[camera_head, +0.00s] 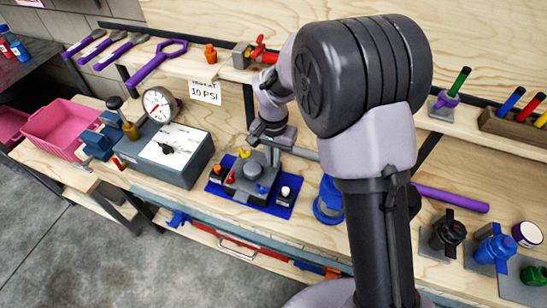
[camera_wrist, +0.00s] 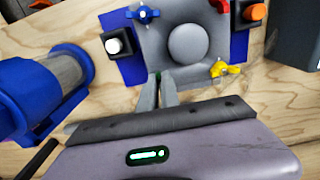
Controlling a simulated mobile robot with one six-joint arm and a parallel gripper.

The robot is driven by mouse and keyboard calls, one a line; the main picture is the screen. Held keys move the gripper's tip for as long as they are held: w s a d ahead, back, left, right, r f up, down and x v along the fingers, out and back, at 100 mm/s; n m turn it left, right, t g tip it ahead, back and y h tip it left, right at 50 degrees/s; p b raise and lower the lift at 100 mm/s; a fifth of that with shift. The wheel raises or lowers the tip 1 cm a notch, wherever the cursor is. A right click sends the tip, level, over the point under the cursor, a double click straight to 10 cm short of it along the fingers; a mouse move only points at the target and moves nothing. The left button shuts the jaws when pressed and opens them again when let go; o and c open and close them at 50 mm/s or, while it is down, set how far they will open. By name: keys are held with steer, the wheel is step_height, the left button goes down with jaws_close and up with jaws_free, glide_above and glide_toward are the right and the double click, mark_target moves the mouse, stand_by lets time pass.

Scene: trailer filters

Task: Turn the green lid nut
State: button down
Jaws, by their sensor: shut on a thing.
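A grey housing with a round domed lid (camera_head: 252,170) sits on a blue mat (camera_head: 283,211) on the workbench; the lid also shows in the wrist view (camera_wrist: 188,43). My gripper (camera_wrist: 160,84) is at the lid's near edge, its two fingers close together. A small bit of green, the green lid nut (camera_wrist: 158,74), shows at the fingertips, and the fingers hide most of it. In the head view my gripper (camera_head: 272,155) covers it. A yellow nut (camera_wrist: 226,69), a blue nut (camera_wrist: 146,13) and a red nut (camera_wrist: 220,4) stand around the lid.
A white button box (camera_wrist: 114,45) and an orange button box (camera_wrist: 257,13) flank the housing. A blue cylinder (camera_wrist: 35,95) lies close to my gripper's left in the wrist view. A grey gauge box (camera_head: 175,150) stands left of the mat in the head view.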

steer(key=c, duration=1.6)
jaws_free()
step_height(320, 180, up, 18)
steer(key=p, duration=0.6)
steer(key=shift+f+p, duration=0.25)
steer(key=shift+p, duration=0.05)
